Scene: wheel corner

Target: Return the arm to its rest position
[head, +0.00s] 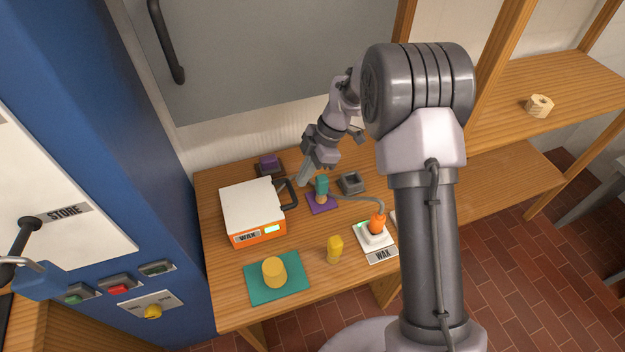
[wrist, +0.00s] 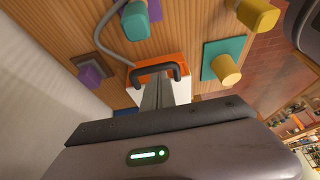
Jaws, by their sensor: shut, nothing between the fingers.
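My arm reaches over the wooden table from the right in the head view. My gripper (head: 304,180) points down, close to the black handle (head: 287,193) of the white and orange box labelled WAX (head: 252,207). In the wrist view the fingers of my gripper (wrist: 153,82) are together with nothing held. The handle (wrist: 158,70) appears behind the fingertips there; whether they touch it I cannot tell.
A yellow cylinder (head: 274,272) stands on a teal mat, beside a yellow piece (head: 335,249). A blue cabinet (head: 120,130) stands left.

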